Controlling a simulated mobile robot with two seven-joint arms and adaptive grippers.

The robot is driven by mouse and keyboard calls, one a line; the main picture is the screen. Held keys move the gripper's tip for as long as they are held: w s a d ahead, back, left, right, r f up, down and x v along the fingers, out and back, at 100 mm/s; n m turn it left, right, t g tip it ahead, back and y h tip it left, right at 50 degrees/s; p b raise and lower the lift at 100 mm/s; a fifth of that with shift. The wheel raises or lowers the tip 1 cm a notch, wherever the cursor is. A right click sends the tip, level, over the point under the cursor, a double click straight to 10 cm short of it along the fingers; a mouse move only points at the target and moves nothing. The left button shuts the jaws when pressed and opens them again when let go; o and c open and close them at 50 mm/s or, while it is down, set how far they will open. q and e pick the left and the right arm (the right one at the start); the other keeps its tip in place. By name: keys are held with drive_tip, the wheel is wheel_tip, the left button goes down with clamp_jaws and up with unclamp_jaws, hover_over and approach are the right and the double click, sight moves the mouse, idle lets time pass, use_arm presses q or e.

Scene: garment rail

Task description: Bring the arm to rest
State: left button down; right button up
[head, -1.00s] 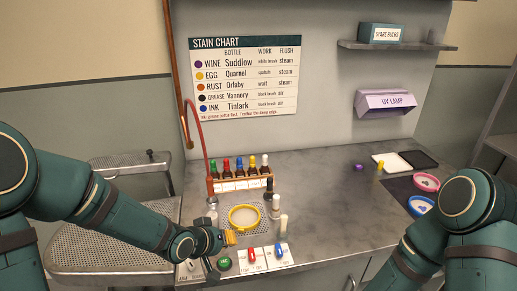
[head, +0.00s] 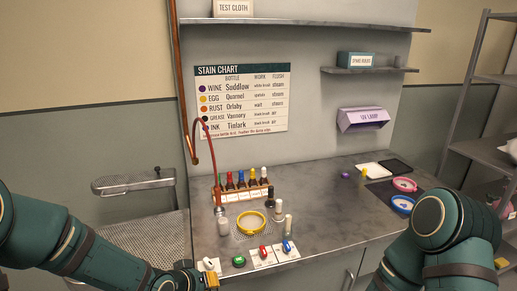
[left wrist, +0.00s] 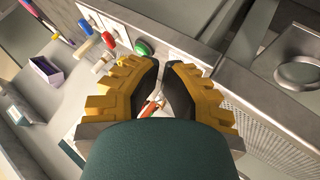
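My left gripper (head: 210,280) is at the bottom edge of the head view, in front of the counter and beside the white-handled switch (head: 208,263). In the left wrist view its two yellow fingers with dark pads (left wrist: 162,68) stand apart with a narrow gap. A small red and white thing shows beyond the gap, too hidden to name. My right arm (head: 440,235) is folded at the lower right of the head view; its gripper is out of view.
The counter (head: 320,205) holds a bottle rack (head: 240,193), a yellow ring (head: 251,223), a green button (head: 239,261), and red and blue switches. A perforated metal tray (head: 150,232) lies left. Shelving (head: 495,100) stands right.

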use_arm(q)
drive_tip(key=s+d+f+g, duration=0.1)
drive_tip(key=s+f+g, duration=0.1)
drive_tip(key=s+f, duration=0.5)
drive_tip(key=s+d+f+g+y, duration=0.1)
drive_tip(key=s+d+f+g, duration=0.1)
drive_tip(key=s+f, duration=0.5)
wheel_tip(320, 180, down, 3)
drive_tip(key=shift+s+d+f+m+g, duration=0.15)
drive_tip(key=shift+s+m+g, duration=0.25)
drive_tip(key=shift+g, duration=0.4)
drive_tip(key=shift+w, duration=0.1)
